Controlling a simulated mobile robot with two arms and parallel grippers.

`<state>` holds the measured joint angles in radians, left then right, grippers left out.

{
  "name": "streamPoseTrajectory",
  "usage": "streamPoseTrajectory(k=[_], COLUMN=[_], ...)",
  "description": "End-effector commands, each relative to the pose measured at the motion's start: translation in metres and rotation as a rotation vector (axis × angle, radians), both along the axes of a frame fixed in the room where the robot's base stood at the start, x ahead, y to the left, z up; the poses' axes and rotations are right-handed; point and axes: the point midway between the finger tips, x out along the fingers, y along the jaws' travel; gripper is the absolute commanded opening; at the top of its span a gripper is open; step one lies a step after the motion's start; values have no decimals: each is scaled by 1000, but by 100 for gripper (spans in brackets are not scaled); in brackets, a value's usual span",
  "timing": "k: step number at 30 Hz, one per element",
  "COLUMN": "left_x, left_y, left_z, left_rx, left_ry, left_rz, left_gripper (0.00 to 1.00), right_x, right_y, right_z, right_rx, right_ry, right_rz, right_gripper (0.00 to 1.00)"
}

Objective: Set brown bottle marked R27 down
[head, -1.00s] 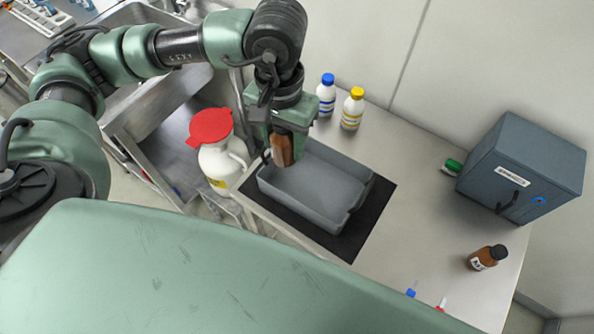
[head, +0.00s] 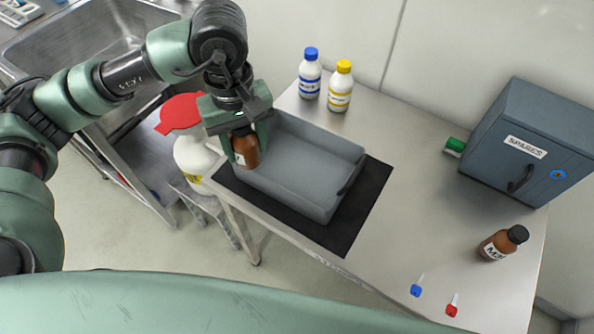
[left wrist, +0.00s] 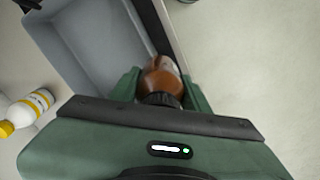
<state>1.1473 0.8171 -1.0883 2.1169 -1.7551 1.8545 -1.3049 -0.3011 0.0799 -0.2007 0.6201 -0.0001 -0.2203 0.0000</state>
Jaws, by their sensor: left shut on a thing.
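My left gripper (head: 243,148) is shut on a brown bottle (head: 246,152), with one finger on each side of it. The bottle is roughly upright, its cap end towards the gripper; its label is not readable. In the head view it overlaps the left end of a grey tray (head: 345,178). In the left wrist view the bottle (left wrist: 161,82) lies over the tray's right wall, beside the tray's inside (left wrist: 95,35). I cannot tell whether it touches anything below. My right gripper is not in view.
The tray is on a black mat (head: 365,215). Behind it stand blue-capped (head: 310,75) and yellow-capped (head: 340,88) bottles. A white jug with a red lid (head: 185,115) is left. Another brown bottle (head: 503,243) and a SPARES box (head: 525,145) are right.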

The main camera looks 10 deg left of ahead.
Motion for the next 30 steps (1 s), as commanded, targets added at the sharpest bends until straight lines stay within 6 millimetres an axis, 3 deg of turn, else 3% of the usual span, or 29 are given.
streamPoseTrajectory(k=[1, 3, 12, 18, 25, 30], left_x=[11, 24, 70, 91, 100, 99], left_y=[-3, -6, -20, -28, -32, -32], left_z=[-5, 0, 35, 54, 62, 36], left_rx=[-4, -9, -27, -27, -22, -14], left_ry=[-6, -10, -10, -1, 4, 9], left_rz=[148, 377, 1345, 1868, 2153, 2184], left_gripper=[0, 0, 0, 0, 0, 0], right_x=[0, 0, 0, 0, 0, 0], right_y=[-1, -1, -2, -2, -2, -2], right_z=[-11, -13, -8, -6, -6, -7], right_rx=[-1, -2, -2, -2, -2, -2], right_ry=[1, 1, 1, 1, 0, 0], right_rz=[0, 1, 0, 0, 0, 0], right_gripper=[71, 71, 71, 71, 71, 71])
